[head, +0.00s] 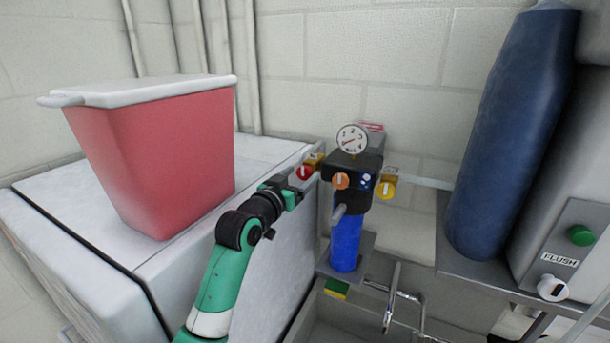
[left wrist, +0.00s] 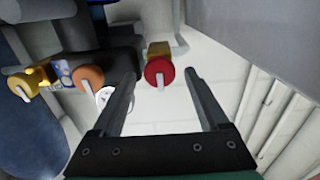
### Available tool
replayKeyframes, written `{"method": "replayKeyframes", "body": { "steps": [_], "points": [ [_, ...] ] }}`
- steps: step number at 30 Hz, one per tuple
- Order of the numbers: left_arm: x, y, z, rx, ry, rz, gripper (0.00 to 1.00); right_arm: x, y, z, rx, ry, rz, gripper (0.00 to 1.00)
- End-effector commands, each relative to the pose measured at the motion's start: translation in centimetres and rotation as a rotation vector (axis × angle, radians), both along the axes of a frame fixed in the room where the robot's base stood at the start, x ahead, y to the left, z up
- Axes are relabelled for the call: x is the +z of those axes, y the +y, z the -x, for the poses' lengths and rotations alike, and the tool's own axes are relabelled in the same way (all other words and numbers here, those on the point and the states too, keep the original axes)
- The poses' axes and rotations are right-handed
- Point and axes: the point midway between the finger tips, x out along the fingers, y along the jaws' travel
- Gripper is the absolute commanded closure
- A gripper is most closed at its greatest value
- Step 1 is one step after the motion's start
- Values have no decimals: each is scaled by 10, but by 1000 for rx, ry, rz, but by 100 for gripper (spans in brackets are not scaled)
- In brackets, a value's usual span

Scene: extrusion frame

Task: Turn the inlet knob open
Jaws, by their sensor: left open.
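A red knob (head: 304,172) with a white pointer sits on a brass fitting at the left of the filter unit (head: 350,175). An orange knob (head: 341,181) is on its front and a yellow knob (head: 388,187) at its right. I cannot read which label names the inlet. My left gripper (head: 296,188) is open, just in front of the red knob. In the left wrist view the red knob (left wrist: 158,71) appears between the two spread fingers, near their tips, with clear gaps either side. Its pointer is roughly upright there. My right gripper is not in view.
A round gauge (head: 352,139) tops the unit, and a blue filter bowl (head: 346,240) hangs below. A red bin (head: 155,150) with a white lid stands on the white cabinet at left. A blue cylinder (head: 512,135) and a panel with a green button (head: 580,235) are at right.

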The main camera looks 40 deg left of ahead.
Motion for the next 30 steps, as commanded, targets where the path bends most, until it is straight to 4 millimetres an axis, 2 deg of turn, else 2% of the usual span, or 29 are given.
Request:
{"method": "replayKeyframes", "body": {
  "steps": [2,14,23,30],
  "points": [
    [0,0,0,0,0,0,26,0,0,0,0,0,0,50],
    [0,0,0,0,0,0,98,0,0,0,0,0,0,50],
    [0,0,0,0,-5,17,100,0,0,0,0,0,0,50],
    [0,0,0,0,-28,113,100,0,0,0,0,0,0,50]
  ]
}}
